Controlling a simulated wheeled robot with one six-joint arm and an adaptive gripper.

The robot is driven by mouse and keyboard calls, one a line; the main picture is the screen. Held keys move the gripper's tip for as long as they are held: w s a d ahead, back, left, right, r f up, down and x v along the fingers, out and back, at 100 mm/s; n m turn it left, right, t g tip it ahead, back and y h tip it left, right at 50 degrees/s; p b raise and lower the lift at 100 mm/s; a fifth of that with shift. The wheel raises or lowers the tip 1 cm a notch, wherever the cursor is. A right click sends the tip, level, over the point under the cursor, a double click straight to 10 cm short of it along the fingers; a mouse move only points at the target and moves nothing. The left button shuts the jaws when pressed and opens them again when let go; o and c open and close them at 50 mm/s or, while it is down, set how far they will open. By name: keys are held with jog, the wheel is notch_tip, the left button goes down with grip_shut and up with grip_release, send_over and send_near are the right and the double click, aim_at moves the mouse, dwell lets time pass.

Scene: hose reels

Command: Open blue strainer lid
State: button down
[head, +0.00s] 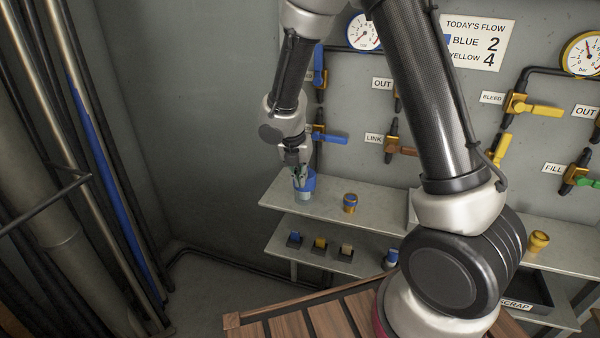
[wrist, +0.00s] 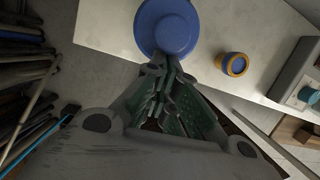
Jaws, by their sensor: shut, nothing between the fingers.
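The strainer with its blue lid (head: 311,181) stands on the left end of the upper shelf in the head view. Its pale body (head: 303,196) shows below the blue part. In the wrist view the lid is a round blue disc (wrist: 167,24) seen from above, with a raised round centre. My gripper (head: 297,170) points down at the strainer. In the wrist view my gripper (wrist: 162,71) is shut and empty, its fingertips at the near edge of the lid. I cannot tell whether they touch it. The fingers hide part of the lid's near rim.
A yellow-and-blue fitting (head: 350,203) stands right of the strainer on the upper shelf (head: 385,218). Several small fittings sit on the lower shelf (head: 285,251). A blue-handled valve (head: 328,137) is on the wall behind. Pipes (head: 95,150) stand at the left.

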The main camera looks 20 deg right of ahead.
jog(key=shift+r, duration=0.1)
jog(key=shift+w+d+r, duration=0.45)
jog(key=shift+w+r, duration=0.2)
jog(key=shift+r, duration=0.05)
jog(key=w+d+r, duration=0.2)
jog(key=w, duration=0.1)
jog(key=w+d, duration=0.1)
jog(key=w, duration=0.1)
jog(key=shift+w+d+r, duration=0.1)
jog(key=shift+d+r, duration=0.3)
jog(key=w+d, duration=0.2)
jog(key=shift+w+d+f, duration=0.1)
jog(key=shift+w+f, duration=0.05)
jog(key=shift+w, duration=0.2)
jog(key=shift+s+f, duration=0.1)
